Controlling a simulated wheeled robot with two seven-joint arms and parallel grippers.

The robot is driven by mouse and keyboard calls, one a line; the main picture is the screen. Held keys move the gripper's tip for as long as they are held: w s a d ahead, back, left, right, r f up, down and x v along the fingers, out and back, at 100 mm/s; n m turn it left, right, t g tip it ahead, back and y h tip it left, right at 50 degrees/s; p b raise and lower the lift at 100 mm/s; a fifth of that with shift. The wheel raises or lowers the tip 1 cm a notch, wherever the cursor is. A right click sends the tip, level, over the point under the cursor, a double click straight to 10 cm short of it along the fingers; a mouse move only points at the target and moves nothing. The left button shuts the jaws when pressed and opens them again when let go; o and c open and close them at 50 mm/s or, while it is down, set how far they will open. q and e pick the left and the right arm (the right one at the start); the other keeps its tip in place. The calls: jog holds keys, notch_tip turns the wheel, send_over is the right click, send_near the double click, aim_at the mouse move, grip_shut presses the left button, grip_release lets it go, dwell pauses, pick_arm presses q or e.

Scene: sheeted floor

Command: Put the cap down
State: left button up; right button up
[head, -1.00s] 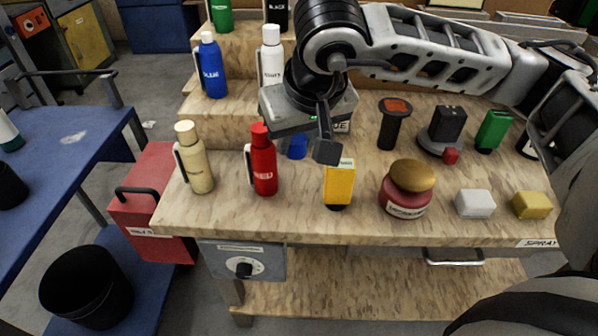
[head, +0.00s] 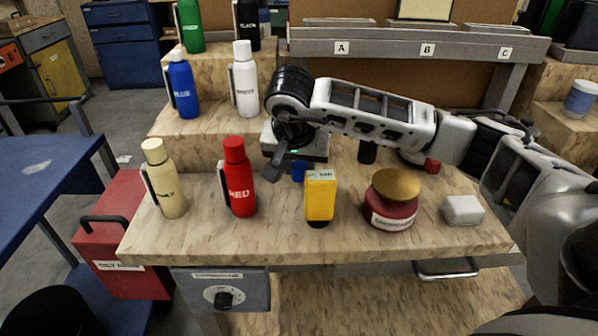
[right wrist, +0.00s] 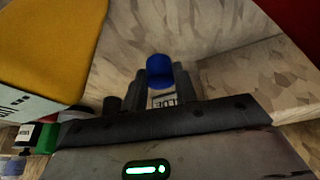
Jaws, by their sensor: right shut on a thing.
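The blue cap (head: 298,171) is low over the wooden workbench, between the red bottle (head: 239,185) and the yellow container (head: 320,195), a little behind them. My right gripper (head: 288,168) is over it and shut on it. In the right wrist view the cap (right wrist: 159,70) sticks out at the tips of the dark fingers (right wrist: 155,85). I cannot tell whether the cap touches the bench top. The blue bottle (head: 182,87) stands on the step at the left. My left gripper is not in view.
A cream bottle (head: 166,182), a red jar with a brown lid (head: 391,202) and a white block (head: 463,210) stand on the workbench (head: 260,240). A white bottle (head: 245,82) stands on the step behind. The bench's front strip is clear.

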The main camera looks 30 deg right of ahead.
jog(key=shift+f, duration=0.95)
jog(key=o, duration=0.9)
jog(key=shift+f, duration=0.1)
jog(key=shift+r, duration=0.25)
jog(key=v, duration=1.2)
